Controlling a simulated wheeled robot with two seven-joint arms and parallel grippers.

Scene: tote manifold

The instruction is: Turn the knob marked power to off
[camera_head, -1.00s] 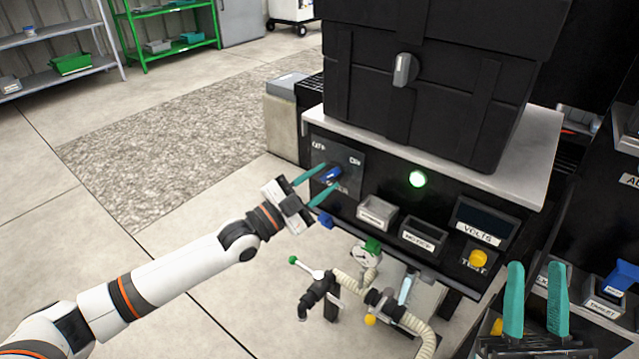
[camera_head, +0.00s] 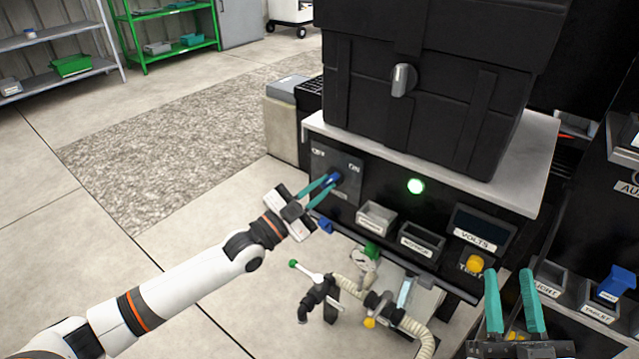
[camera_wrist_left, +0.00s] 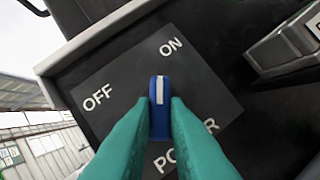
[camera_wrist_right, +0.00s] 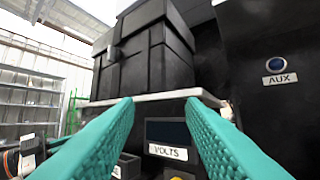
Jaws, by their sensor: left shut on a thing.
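The power knob (camera_head: 334,178) is blue with a white pointer line, on a dark plate on the front of the black panel. In the left wrist view the knob (camera_wrist_left: 160,108) stands between the OFF label (camera_wrist_left: 97,97) and the ON label (camera_wrist_left: 171,46), its line pointing up, nearer ON. The POWER label (camera_wrist_left: 185,146) is partly hidden by a finger. My left gripper (camera_head: 330,184) has its teal fingers shut on the knob's two sides. My right gripper (camera_head: 509,272) is open and empty at the lower right, its fingers apart in the right wrist view (camera_wrist_right: 160,102).
A black case (camera_head: 430,110) stands on the panel's light top. Hoses and valves (camera_head: 365,300) stand below. Floor at left is clear.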

